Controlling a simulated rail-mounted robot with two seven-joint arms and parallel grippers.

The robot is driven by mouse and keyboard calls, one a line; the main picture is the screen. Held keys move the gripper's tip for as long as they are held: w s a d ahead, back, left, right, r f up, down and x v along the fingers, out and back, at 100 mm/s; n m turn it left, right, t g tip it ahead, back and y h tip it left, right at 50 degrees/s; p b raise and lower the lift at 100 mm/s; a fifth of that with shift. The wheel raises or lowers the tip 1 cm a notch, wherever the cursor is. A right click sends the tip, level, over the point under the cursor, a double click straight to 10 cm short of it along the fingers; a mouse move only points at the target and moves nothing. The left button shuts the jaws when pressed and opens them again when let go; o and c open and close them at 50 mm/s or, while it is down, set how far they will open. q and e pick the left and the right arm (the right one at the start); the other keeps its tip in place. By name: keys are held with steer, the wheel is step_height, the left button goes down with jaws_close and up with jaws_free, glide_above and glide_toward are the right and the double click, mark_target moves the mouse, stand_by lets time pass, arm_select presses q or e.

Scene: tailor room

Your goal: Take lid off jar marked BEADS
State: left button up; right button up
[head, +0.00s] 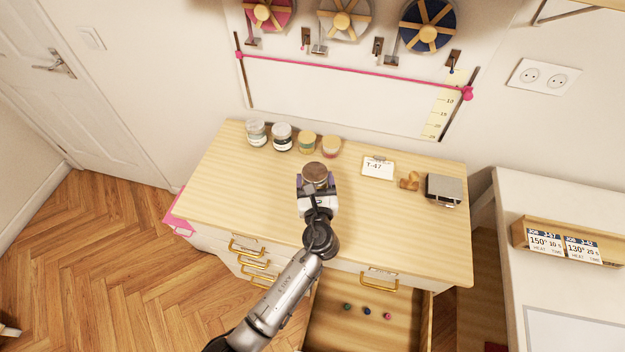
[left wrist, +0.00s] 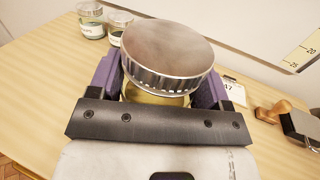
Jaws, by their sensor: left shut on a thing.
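A jar with a wide round metal lid (left wrist: 168,50) is between the purple fingers of my left gripper (head: 316,184). In the left wrist view the lid is on top, and a yellowish band of the jar (left wrist: 155,98) shows beneath it. My left gripper is shut on this jar, with one finger at each side. The brownish lid top (head: 315,172) also shows in the head view, over the middle of the wooden top. No marking on the held jar is visible, so I cannot tell if it reads BEADS. My right gripper is out of view.
Several jars (head: 282,137) stand in a row along the back of the wooden dresser top (head: 235,178). A T-47 card (head: 377,167), a small wooden object (head: 409,181) and a grey box (head: 443,188) are to the right. An open drawer (head: 340,320) holds small coloured items.

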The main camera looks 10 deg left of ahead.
arm_select(q)
steer(key=o, duration=0.5)
steer(key=c, duration=0.8)
steer(key=shift+o, duration=0.2)
